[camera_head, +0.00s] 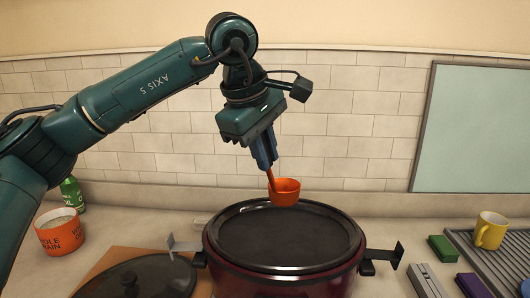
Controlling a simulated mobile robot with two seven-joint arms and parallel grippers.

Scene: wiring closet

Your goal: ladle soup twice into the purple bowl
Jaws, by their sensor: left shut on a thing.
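My left gripper (267,163) points down and is shut on the handle of an orange ladle (285,193). The ladle's cup hangs above the back part of the pot. The dark red pot (275,285) has a black rim and stands at the bottom centre. Its inside looks dark, and I cannot make out the soup's level. I cannot see whether the ladle's cup holds anything. No purple bowl shows in this view. My right gripper is not in view.
A black lid (150,275) lies left of the pot. An orange and white tub (59,232) and a green bottle (72,193) stand further left. A yellow mug (490,230) stands on a ribbed rack (475,250) at right, near green (443,248), grey (424,281) and purple (471,285) blocks.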

